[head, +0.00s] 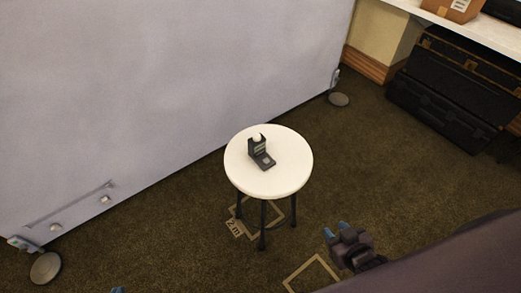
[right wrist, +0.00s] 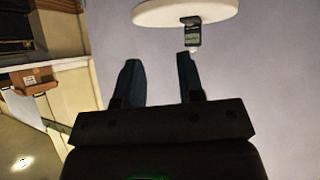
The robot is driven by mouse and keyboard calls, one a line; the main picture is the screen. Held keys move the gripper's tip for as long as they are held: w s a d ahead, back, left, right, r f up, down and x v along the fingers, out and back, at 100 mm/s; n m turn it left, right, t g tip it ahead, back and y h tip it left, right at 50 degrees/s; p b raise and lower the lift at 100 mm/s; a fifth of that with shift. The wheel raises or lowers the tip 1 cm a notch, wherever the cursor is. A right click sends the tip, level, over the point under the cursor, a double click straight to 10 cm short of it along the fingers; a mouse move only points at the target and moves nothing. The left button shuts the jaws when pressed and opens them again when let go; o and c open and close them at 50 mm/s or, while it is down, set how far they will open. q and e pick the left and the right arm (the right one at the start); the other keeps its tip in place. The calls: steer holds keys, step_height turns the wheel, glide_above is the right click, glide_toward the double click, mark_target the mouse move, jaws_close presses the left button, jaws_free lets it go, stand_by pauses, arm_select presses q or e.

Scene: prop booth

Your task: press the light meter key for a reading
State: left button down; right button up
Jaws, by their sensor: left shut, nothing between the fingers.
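The light meter (head: 258,150) stands on the round white stool top (head: 290,172) in the head view. It is dark, with a greenish display, a pale dome on top and a flat foot with a light grey key (head: 266,161). The meter (right wrist: 192,34) shows upside down in the right wrist view, beyond my fingers. My right gripper (head: 336,231) is open and empty, right of the stool and apart from it; its two fingers (right wrist: 158,80) stand apart in the right wrist view. My left gripper (head: 117,290) shows only blue fingertips at the bottom edge, shut, far from the meter.
The stool has dark legs on brown carpet with pale tape marks (head: 313,260). A large grey backdrop panel (head: 150,80) stands behind it on round feet. Black cases (head: 440,105) sit under a white shelf at the right, with a cardboard box (head: 450,8) on it.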

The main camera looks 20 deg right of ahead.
steer(key=shift+s+f, duration=0.15)
steer(key=shift+s, duration=0.1)
jaws_close()
steer(key=shift+w, duration=0.4)
steer(key=shift+s, duration=0.35)
